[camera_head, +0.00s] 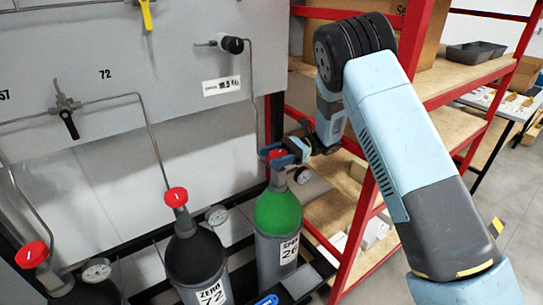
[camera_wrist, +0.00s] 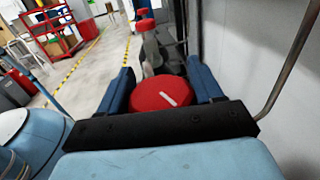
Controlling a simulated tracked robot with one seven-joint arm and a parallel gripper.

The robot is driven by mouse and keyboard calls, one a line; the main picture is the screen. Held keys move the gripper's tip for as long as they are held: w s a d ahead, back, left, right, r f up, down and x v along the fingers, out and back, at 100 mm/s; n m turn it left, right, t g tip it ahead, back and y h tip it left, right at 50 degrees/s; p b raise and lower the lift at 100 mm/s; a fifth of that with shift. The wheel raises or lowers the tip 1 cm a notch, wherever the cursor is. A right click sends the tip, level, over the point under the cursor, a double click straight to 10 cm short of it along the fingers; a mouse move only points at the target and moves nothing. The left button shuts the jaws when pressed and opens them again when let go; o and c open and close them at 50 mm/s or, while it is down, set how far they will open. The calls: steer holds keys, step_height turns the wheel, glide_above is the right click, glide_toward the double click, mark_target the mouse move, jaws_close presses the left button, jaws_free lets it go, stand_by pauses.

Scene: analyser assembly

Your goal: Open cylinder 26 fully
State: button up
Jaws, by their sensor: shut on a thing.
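Cylinder 26 (camera_head: 279,215) is grey with a green shoulder and a label reading 26, standing at the right of the row in the head view. Its red valve knob (camera_wrist: 163,94) has a white mark on top and sits between my fingers in the wrist view. My gripper (camera_head: 284,155) is at the top of this cylinder, shut on the knob, with one blue finger on each side. The knob's sides are partly hidden by the fingers. The white mark runs slantwise in the wrist view.
Cylinder 72 (camera_head: 195,262) with a red knob (camera_head: 176,197) stands to the left, and another red-knobbed cylinder is at the far left. A red-framed shelf (camera_head: 372,195) stands close on the right. Pipes and valves line the grey panel (camera_head: 120,45) behind.

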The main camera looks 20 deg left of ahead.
steer(key=n+g+h, duration=0.2)
steer(key=n+h, duration=0.1)
steer(key=n+g+h, duration=0.1)
steer(key=g+h, duration=0.1)
steer(key=shift+d, duration=0.3)
steer(key=shift+s+d+n+g+h, duration=0.1)
steer(key=shift+n+g+h, duration=0.3)
steer(key=shift+n+h, duration=0.6)
steer(key=shift+s+d+n+g+h, duration=0.1)
steer(key=shift+n+g+h, duration=0.4)
steer(key=shift+h, duration=0.8)
steer(key=shift+n+h, duration=0.3)
steer(key=o, duration=1)
steer(key=shift+c, duration=0.2)
steer(key=shift+r, duration=0.1)
